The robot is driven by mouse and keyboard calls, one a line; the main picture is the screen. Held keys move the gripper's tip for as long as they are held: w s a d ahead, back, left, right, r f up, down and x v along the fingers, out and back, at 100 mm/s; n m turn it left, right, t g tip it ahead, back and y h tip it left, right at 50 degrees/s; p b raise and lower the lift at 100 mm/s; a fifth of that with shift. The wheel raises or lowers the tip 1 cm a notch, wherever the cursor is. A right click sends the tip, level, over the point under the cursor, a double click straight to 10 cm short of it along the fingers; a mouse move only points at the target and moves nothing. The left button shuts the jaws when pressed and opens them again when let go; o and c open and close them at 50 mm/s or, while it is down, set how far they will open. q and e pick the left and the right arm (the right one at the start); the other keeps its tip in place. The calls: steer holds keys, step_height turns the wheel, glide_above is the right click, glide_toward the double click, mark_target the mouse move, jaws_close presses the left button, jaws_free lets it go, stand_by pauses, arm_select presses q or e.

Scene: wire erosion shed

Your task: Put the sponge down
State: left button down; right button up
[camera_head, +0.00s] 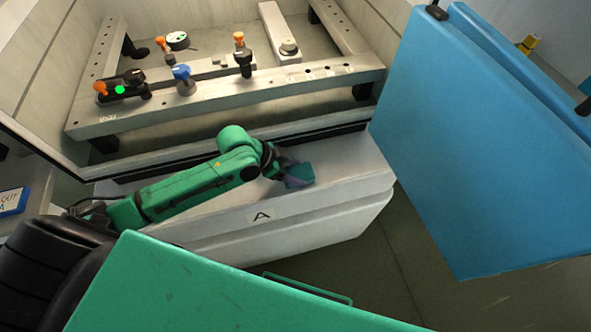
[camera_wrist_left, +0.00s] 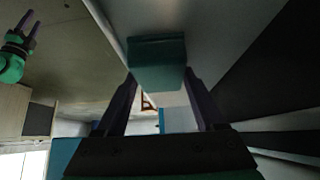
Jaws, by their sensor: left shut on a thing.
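The sponge (camera_head: 299,176) is a teal block held out over the pale ledge marked A (camera_head: 345,165). My left gripper (camera_head: 287,168) is shut on it. In the left wrist view the sponge (camera_wrist_left: 157,62) sits between the tips of the two dark fingers (camera_wrist_left: 158,90). I cannot tell whether the sponge touches the ledge. My right gripper (camera_wrist_left: 28,25) shows only in the left wrist view, at the upper left. Its two purple fingers are apart with nothing between them.
Behind the ledge is a machine tank with a metal frame (camera_head: 250,95) carrying several clamps and knobs, including a blue knob (camera_head: 182,74). A large blue door panel (camera_head: 470,130) stands at the right. The ledge top right of the sponge is bare.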

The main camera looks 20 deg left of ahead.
arm_select(q)
steer(key=shift+f, duration=0.15)
jaws_free()
steer(key=p+v, duration=0.2)
steer(key=v, duration=1)
steer(key=shift+r, duration=0.2)
